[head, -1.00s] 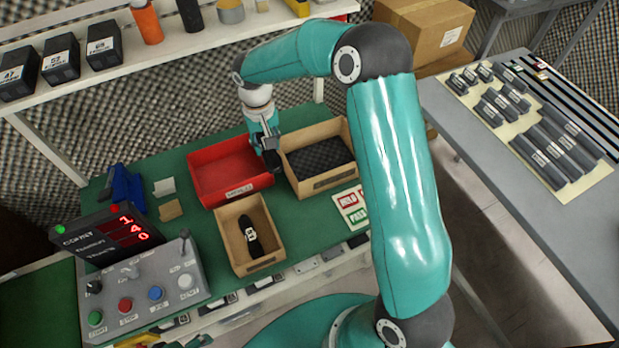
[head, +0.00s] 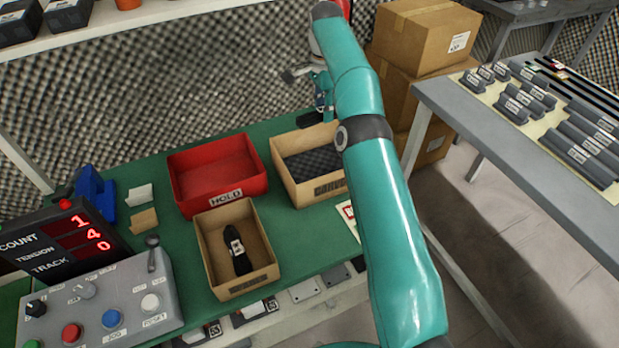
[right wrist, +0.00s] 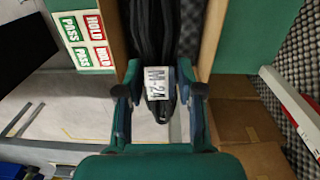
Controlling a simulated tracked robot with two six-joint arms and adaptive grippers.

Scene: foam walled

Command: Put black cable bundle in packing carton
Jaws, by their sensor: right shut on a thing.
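My right gripper (head: 322,98) is at the back right of the foam-lined cardboard carton (head: 293,188), partly hidden by its own arm. In the right wrist view the gripper (right wrist: 158,92) is shut on a black cable bundle (right wrist: 152,35) with a white M-24 label. Tan carton walls (right wrist: 216,30) show on both sides of the bundle; I cannot tell whether it is inside or above the carton. The head view does not clearly show the held bundle. Another black bundle (head: 241,263) with a white label lies in a smaller cardboard box (head: 207,262). My left gripper is not in view.
A red HOLD bin (head: 180,195) stands left of the carton. A control panel (head: 105,305) and red-digit display (head: 70,240) are at the left. Stacked boxes (head: 420,40) stand behind at the right, beside a grey table (head: 500,150) with labelled black parts.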

